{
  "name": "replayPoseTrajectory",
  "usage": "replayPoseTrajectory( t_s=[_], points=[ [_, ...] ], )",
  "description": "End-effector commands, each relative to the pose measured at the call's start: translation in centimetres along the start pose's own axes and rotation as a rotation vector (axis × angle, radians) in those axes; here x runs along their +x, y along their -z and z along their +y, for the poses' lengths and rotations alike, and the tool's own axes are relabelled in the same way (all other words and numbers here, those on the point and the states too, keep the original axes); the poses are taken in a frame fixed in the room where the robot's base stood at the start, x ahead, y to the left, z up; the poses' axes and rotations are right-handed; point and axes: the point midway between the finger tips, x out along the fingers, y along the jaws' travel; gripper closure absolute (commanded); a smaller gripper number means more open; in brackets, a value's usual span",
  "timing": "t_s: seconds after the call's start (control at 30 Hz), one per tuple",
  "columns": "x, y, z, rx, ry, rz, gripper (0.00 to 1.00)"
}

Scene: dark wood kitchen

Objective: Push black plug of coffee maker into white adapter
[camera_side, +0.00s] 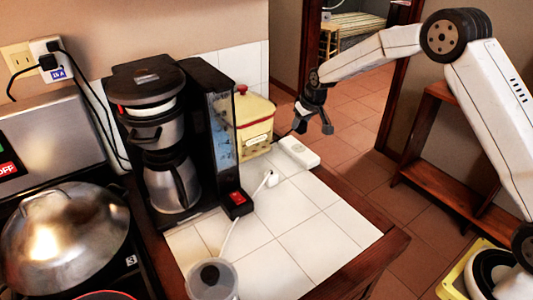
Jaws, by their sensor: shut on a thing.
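A white adapter (40,46) sits on the wall outlet at the upper left. Two black plugs with black cords are at it, a lower plug (47,62) and an upper plug (53,45). I cannot tell how deep either sits. The black coffee maker (150,85) stands on the counter, with a steel carafe and a lit red switch. My gripper (313,118) is high at the right, pointing down, well away from the adapter. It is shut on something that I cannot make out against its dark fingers. A white block (299,152) lies below it on the tiles.
A white plug (271,180) with a white cable lies on the tiles. A yellow container (252,125) stands behind the coffee maker. A domed steel lid (65,235) is on the stove. A lidded jar (212,279) stands in front. The right tiles are clear.

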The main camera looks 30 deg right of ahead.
Motion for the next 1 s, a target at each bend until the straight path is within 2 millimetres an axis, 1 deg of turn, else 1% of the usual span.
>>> replayPoseTrajectory(
  t_s=[0.6,0.8,1.0],
  points=[
    [3.7,-1.6,0.0,0.000,0.001,-0.001,1.00],
    [4.4,-1.8,0.0,0.000,0.001,0.000,1.00],
    [4.5,-1.9,0.0,0.000,0.001,0.001,1.00]
  ],
)
